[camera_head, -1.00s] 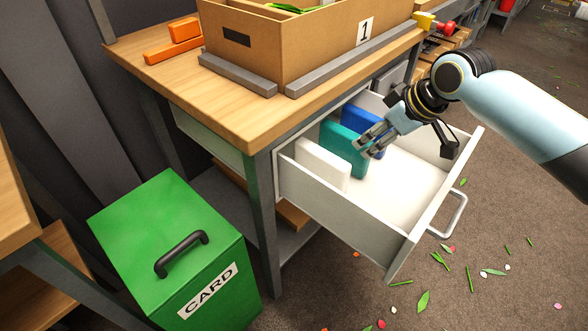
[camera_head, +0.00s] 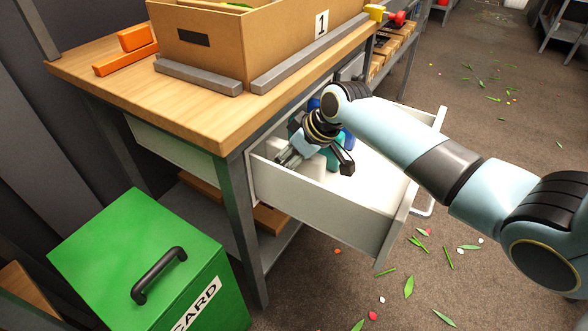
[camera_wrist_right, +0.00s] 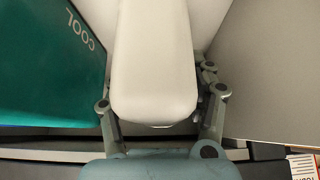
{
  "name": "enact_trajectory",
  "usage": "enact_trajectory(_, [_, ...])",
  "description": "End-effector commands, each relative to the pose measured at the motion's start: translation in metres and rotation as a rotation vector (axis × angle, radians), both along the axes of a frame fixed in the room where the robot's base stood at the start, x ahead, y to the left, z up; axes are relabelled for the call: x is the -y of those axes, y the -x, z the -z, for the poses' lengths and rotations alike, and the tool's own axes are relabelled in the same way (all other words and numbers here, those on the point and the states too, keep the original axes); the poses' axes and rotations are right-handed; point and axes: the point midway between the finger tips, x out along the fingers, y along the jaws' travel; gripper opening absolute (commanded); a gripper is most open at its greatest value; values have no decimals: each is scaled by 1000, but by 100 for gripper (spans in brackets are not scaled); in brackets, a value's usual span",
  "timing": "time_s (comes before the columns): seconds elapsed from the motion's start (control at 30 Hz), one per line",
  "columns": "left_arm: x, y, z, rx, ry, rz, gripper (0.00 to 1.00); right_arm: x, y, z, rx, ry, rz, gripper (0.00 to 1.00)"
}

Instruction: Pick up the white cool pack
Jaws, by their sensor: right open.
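The white cool pack (camera_wrist_right: 155,60) stands in the open drawer (camera_head: 330,215). In the wrist view it fills the middle, end towards me, between the two fingers of my right gripper (camera_wrist_right: 158,105). The fingers are spread, one on each side of the pack; I cannot tell whether either touches it. In the head view my right gripper (camera_head: 314,165) is over the drawer's left part, and the white pack (camera_head: 312,170) is partly hidden by it. A teal pack marked COOL (camera_wrist_right: 45,65) stands to the left in the wrist view. My left gripper is not in view.
A blue pack (camera_head: 348,140) shows partly behind my gripper. The wooden bench (camera_head: 215,115) with a cardboard box (camera_head: 270,50) stands above the drawer. A green CARD bin (camera_head: 130,250) is at front left. Leaves and petals litter the floor at right.

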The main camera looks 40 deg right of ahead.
Motion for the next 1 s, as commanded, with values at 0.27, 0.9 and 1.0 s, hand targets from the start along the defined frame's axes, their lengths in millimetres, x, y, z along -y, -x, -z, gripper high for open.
enact_trajectory(0.27, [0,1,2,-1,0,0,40,-2,-4,6,1,0,0,56])
enact_trajectory(0.9, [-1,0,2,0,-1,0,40,-1,-4,5,2,0,1,0])
enact_trajectory(1.0, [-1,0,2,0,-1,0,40,-1,-4,5,2,0,1,0])
